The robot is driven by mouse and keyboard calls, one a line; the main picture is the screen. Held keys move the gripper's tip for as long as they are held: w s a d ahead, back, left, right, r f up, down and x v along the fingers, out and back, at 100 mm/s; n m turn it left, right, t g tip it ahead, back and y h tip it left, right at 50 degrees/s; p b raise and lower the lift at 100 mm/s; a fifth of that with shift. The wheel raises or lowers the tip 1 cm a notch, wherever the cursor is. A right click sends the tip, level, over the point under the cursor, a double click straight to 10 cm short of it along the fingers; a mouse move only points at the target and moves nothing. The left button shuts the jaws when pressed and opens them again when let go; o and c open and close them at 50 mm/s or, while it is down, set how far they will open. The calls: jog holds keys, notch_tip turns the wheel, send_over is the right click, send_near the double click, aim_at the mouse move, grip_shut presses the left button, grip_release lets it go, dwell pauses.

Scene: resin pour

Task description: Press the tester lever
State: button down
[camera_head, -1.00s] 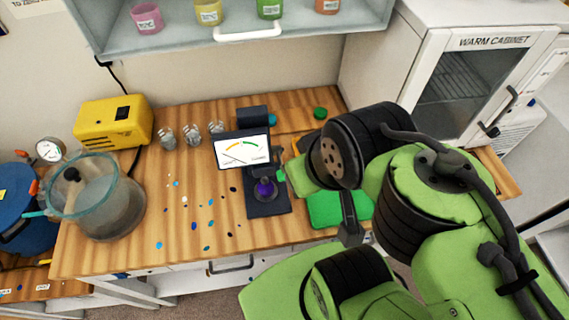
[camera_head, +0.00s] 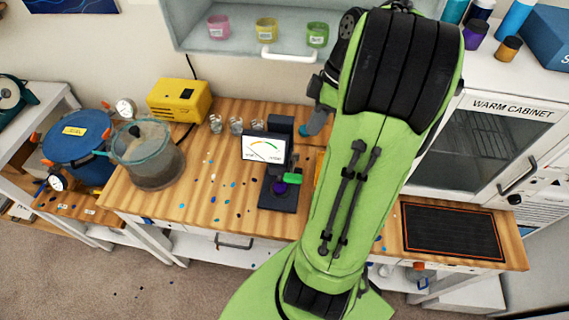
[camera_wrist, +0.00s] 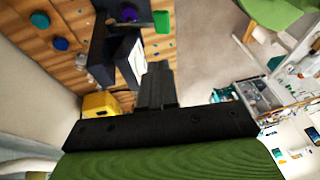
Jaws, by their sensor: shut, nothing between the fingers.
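The tester is a black device with a white dial screen (camera_head: 264,148) on the wood bench. Its green lever (camera_head: 293,178) sticks out at the right below the screen. A dark purple disc (camera_head: 279,188) rests on the tester's base. In the wrist view, the tester's black body (camera_wrist: 125,55) and green lever (camera_wrist: 162,21) are beyond my fingers, toward the top. My gripper (camera_wrist: 158,72) is shut and empty there, with no visible contact with the lever. In the head view my green arm stands to the right of the tester and hides the fingers.
A yellow box (camera_head: 180,101), a glass-rimmed pot (camera_head: 147,158) and small glass cups (camera_head: 236,125) stand left of the tester. Coloured drops dot the bench between. A shelf (camera_head: 255,41) hangs above. A black mat (camera_head: 452,231) lies at the right, before the warm cabinet (camera_head: 490,140).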

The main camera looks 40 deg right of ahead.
jog(key=shift+a+f, duration=0.1)
jog(key=shift+f, duration=0.05)
jog(key=b, duration=0.3)
send_near(292, 177)
jog(key=w+f, duration=0.2)
jog(key=shift+s+a+f, duration=0.25)
jog(key=shift+a+f, duration=0.05)
jog(key=shift+f, duration=0.35)
jog(key=shift+s+a+f, duration=0.25)
jog(key=shift+a+f, duration=0.1)
jog(key=shift+f, duration=0.25)
jog(key=shift+s+a+f, duration=0.2)
jog(key=shift+a+f, duration=0.1)
jog(key=shift+f, duration=0.35)
